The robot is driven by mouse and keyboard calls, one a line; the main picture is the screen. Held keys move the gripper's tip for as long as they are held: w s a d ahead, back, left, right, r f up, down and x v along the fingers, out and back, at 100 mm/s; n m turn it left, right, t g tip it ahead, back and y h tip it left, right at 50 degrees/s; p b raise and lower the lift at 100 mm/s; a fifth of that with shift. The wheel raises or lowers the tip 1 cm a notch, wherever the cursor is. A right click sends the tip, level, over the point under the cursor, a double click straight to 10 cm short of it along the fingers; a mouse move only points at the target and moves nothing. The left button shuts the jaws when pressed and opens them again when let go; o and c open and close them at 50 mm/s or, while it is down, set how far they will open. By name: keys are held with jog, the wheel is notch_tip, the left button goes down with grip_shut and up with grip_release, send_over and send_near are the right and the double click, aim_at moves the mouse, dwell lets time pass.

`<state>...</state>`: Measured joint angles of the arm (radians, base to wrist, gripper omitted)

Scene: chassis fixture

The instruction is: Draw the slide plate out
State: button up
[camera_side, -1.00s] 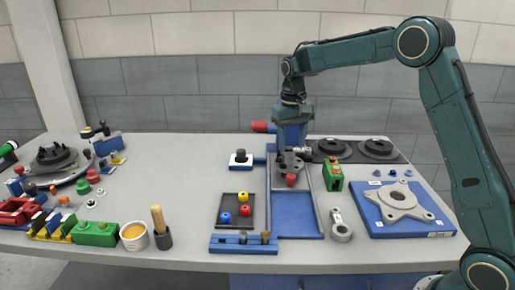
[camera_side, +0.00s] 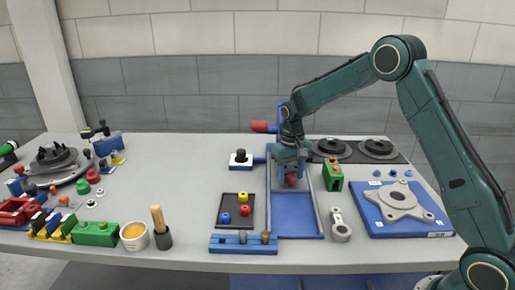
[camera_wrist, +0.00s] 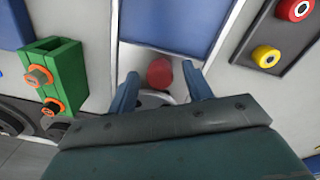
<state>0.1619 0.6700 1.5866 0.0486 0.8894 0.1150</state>
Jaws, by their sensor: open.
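A red knob (camera_side: 291,180) stands in a long pale-edged fixture with a blue bed (camera_side: 293,215). In the wrist view the red knob (camera_wrist: 160,72) lies between the two blue fingers of my gripper (camera_wrist: 160,80), with a gap visible on each side. My gripper is open and low over the knob; it also shows in the side view (camera_side: 290,178). A grey round-ended part (camera_wrist: 150,98) shows beneath the knob, partly hidden by my gripper. I take the knob to belong to the slide plate, whose outline is mostly hidden.
A green block (camera_side: 332,175) stands close to the right of the fixture. A black tray (camera_side: 236,211) with coloured knobs is at its left. A grey link (camera_side: 340,226) lies at the front right, and a blue plate with a grey bracket (camera_side: 398,197) is farther right.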

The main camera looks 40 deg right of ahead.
jog(key=shift+c, duration=0.4)
grip_shut()
jog(key=shift+a, duration=0.1)
jog(key=s+a, duration=1)
jog(key=s, duration=0.1)
jog(key=shift+a, duration=0.4)
jog(key=shift+c, duration=0.5)
grip_release()
jog(key=shift+a, duration=0.1)
jog(key=shift+o, duration=0.9)
